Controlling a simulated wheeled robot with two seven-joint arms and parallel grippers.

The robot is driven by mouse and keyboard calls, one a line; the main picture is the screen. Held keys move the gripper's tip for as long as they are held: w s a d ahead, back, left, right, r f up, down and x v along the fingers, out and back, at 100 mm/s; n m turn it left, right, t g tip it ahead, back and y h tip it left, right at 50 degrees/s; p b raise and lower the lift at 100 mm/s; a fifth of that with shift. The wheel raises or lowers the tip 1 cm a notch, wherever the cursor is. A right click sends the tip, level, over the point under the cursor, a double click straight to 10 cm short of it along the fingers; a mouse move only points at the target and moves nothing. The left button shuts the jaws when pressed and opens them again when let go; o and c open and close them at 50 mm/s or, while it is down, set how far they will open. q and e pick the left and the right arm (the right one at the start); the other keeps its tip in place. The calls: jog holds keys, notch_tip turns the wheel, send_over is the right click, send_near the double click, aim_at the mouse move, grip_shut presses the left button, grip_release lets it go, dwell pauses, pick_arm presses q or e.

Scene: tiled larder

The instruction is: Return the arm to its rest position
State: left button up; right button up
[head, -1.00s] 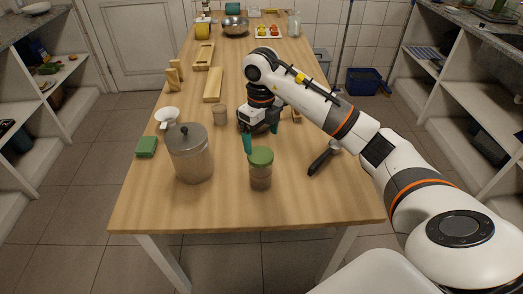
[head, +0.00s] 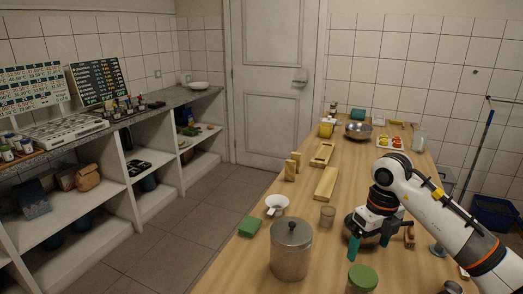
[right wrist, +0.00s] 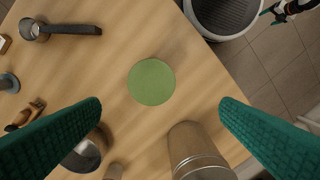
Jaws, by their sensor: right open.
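My right arm reaches over the wooden table (head: 262,262) from the right. Its gripper (head: 369,243) has teal fingers spread apart, with nothing between them. In the right wrist view, the open fingers (right wrist: 162,106) frame a jar with a green lid (right wrist: 151,82), seen from above; the jar stands apart from them. The same green-lidded jar (head: 362,277) is at the bottom of the head view, partly cut off. My left gripper is outside the head view. A small teal-tipped part, likely my left gripper (right wrist: 279,9), shows at the top right of the wrist view, too small to read.
A metal canister (head: 291,252) stands left of the gripper, with a glass (head: 327,216), a white funnel-like cup (head: 276,204) and a green sponge (head: 250,227) nearby. A dark-handled tool (right wrist: 70,29) lies near the table's edge. Shelves (head: 100,190) line the left wall; floor between is clear.

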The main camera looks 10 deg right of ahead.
jog(key=s+a+f+n+t+y, duration=0.15)
jog(key=a+y, duration=0.85)
jog(key=a, duration=1)
jog(key=s+a+r+m+t+y, duration=0.2)
jog(key=a+r+m+t+y, duration=0.45)
jog(key=r+y, duration=0.25)
jog(key=w+d+f+m+t+h, duration=0.25)
jog(key=d+m+t+h, duration=0.9)
jog(key=m, duration=0.95)
jog(key=s+d+f+m+g+h, duration=0.3)
jog(key=f+m+h, duration=0.15)
jog(key=f, duration=0.25)
jog(key=s+d+f+m+g+h, duration=0.2)
jog(key=s+f+m+h, duration=0.15)
jog(key=f+h, duration=0.2)
jog(key=s+a+f+m+g+y, duration=0.1)
jog(key=s+f+m+g, duration=0.1)
jog(key=s+f+g, duration=0.65)
jog(key=s+f+m+g+y, duration=0.1)
jog(key=s+f+g, duration=0.2)
jog(key=s+f, duration=0.55)
jog(key=s+f+g, duration=0.1)
jog(key=s+f, duration=0.1)
jog(key=f, duration=0.9)
jog(key=s+f, duration=0.2)
jog(key=f, duration=1)
jog(key=s+d+f+g, duration=0.1)
jog(key=s+d+f, duration=0.2)
jog(key=s+f, duration=1.2)
jog(key=shift+s, duration=0.35)
